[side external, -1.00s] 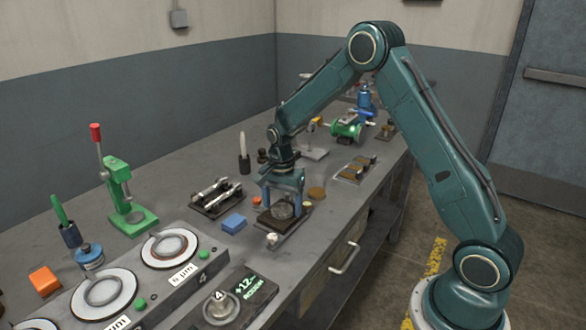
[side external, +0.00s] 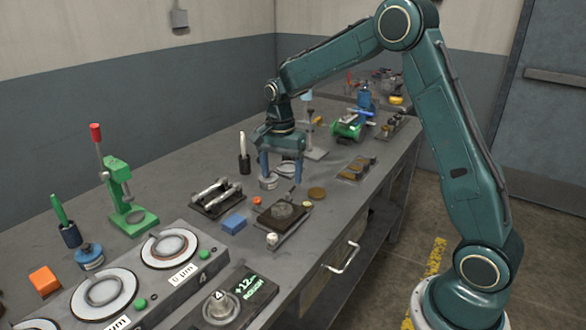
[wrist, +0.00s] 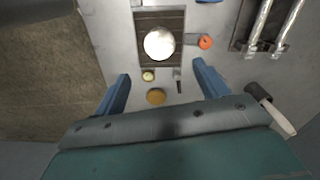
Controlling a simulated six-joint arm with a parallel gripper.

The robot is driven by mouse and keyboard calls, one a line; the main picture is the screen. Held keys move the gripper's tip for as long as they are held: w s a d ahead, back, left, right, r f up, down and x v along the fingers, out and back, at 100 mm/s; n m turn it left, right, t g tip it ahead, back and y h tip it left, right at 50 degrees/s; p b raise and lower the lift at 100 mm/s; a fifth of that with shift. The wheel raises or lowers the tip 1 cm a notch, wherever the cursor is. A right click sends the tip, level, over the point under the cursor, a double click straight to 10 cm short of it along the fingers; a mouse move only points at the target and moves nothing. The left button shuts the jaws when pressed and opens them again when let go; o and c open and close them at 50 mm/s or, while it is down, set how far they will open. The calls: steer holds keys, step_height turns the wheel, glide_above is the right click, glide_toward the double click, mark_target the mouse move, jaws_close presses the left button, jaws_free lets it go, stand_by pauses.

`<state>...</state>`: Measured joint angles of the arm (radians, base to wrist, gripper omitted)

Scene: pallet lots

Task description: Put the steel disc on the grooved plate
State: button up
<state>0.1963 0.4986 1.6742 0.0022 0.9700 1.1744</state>
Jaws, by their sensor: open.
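A brass-coloured round piece (side external: 317,193), a small orange piece (side external: 257,201) and a blue block (side external: 233,223) lie near the plate. A rack with metal rods (side external: 216,196) stands left.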

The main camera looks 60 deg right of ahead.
steer(key=shift+r, duration=1.1)
steer(key=s+a+r+n+t, duration=0.1)
steer(key=s+a+r+n, duration=0.25)
steer(key=s+r, duration=0.2)
steer(key=s+a+r+n+t, duration=0.2)
steer(key=s+r+n, duration=0.25)
steer(key=s, duration=0.25)
steer(key=s+a+n+t, duration=0.2)
steer(key=s+n, duration=0.5)
steer(key=s, duration=0.9)
steer(key=shift+s+a+r+n+t, duration=0.15)
steer(key=shift+a+r+n+t, duration=0.2)
steer(key=shift+a, duration=0.55)
